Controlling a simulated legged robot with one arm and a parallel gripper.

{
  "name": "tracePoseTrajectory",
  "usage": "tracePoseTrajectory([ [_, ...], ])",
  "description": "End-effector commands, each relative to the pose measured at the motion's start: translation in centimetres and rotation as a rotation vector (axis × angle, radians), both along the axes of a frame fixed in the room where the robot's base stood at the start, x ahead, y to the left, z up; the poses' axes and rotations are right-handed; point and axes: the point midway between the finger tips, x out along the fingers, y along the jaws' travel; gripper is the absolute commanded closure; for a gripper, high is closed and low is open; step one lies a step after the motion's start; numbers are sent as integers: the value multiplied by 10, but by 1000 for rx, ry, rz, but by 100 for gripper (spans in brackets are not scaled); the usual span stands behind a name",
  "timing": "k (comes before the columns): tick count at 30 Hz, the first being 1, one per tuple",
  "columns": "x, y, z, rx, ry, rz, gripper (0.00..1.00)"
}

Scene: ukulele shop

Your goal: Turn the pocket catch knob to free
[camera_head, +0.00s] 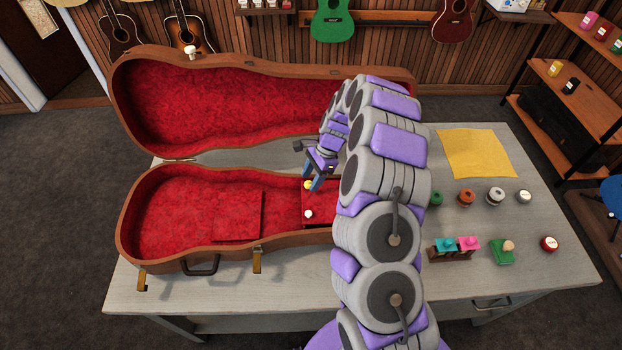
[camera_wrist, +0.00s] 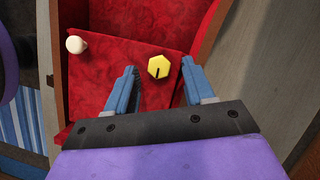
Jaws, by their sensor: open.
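The catch knob is a small yellow hexagonal knob with a black mark (camera_wrist: 158,67) on the red pocket lid (camera_wrist: 110,75) inside the open case. In the head view the yellow knob (camera_head: 308,185) shows near my fingertips. A white round knob (camera_wrist: 76,44) sits on the same lid, to the left in the wrist view; it also shows in the head view (camera_head: 308,214). My gripper (camera_wrist: 160,80) is open, with blue fingers on either side of the yellow knob and a gap to each. Whether the fingertips touch the lid I cannot tell.
The instrument case (camera_head: 130,235) lies open on the grey table (camera_head: 250,300), its lid (camera_head: 118,95) raised behind. Its rim is close to my gripper. Several jars, small blocks and a yellow cloth (camera_head: 475,153) are on the right of the table.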

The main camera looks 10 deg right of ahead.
Motion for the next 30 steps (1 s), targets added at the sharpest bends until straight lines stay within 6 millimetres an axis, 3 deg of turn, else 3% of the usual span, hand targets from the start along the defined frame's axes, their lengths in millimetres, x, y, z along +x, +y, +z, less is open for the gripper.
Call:
tracePoseTrajectory([
  [12, 0, 3, -6, 0, -1, 0, 48],
  [28, 0, 3, -6, 0, -1, -2, 99],
  [30, 0, 3, -6, 0, -1, -2, 100],
])
